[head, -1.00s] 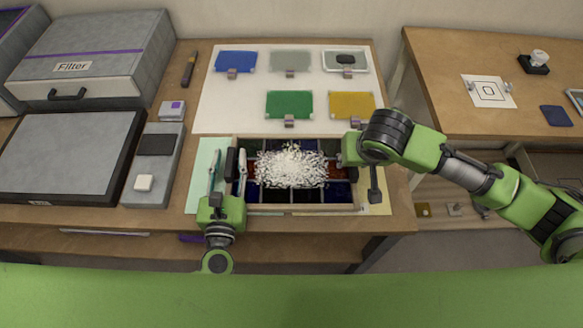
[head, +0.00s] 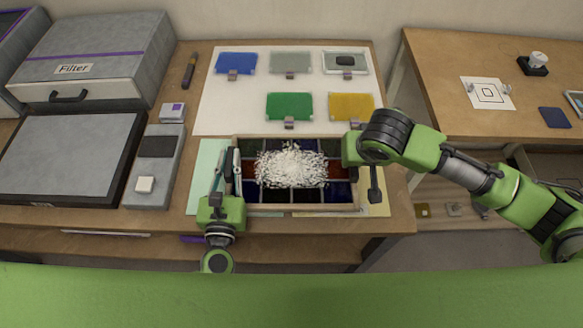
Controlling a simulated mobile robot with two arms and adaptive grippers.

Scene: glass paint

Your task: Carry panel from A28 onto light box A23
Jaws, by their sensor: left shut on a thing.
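The panel (head: 291,197) is a framed grid of dark blue, green and red glass. It lies on the near part of the middle table, with a heap of white granules over its middle. My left gripper (head: 228,158) is shut on the panel's left frame edge. My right gripper (head: 349,152) is at the panel's right edge; its fingers are mostly hidden by its own body. What looks like the light box (head: 65,152), black-rimmed with a flat grey top, lies at the left with nothing on it. Its label is too small to read.
A grey control unit (head: 155,160) stands between light box and panel. A grey filter cabinet (head: 92,62) is behind the light box. Coloured glass samples such as the green one (head: 289,104) lie on a white sheet (head: 232,115). Another table (head: 440,75) stands at the right.

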